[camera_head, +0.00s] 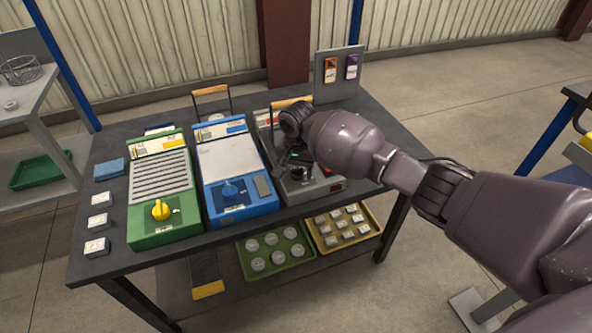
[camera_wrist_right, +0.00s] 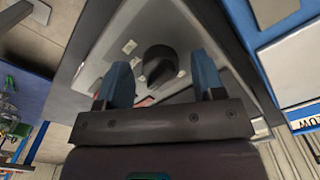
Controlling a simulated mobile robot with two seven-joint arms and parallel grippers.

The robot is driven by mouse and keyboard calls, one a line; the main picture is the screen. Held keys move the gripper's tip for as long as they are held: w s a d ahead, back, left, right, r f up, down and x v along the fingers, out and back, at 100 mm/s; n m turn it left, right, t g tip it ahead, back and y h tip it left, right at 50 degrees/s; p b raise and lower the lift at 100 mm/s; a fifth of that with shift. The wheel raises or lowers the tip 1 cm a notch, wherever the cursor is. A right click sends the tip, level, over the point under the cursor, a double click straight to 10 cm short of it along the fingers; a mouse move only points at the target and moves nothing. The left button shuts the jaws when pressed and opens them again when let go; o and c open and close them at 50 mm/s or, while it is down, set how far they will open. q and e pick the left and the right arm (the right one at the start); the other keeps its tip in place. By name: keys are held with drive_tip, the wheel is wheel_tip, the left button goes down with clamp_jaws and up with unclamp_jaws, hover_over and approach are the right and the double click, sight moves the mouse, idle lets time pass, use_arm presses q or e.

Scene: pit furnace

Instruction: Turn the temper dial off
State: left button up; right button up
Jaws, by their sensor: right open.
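My right gripper (camera_head: 287,158) is over the grey unit (camera_head: 300,190), the rightmost of three on the bench, and hides much of it. In the right wrist view its two blue fingers (camera_wrist_right: 162,80) are open and apart. A black dial (camera_wrist_right: 158,66) on a grey panel shows between and just beyond the fingertips, with a gap on each side. Small pale marks surround the dial, too small to read. The green unit has a yellow dial (camera_head: 161,210) and the blue unit a blue dial (camera_head: 230,190). I cannot read which is labelled temper. My left gripper is not in view.
The green unit (camera_head: 161,235) and blue unit (camera_head: 242,210) stand left of the grey one. Small blocks (camera_head: 97,222) line the bench's left edge. A panel (camera_head: 340,90) with two switches stands behind. Trays of pieces (camera_head: 248,270) (camera_head: 368,238) sit on the lower shelf.

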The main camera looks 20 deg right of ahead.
drive_tip(key=shift+f, duration=0.2)
drive_tip(key=c, duration=0.9)
drive_tip(key=shift+c, duration=0.2)
drive_tip(key=shift+r, duration=0.1)
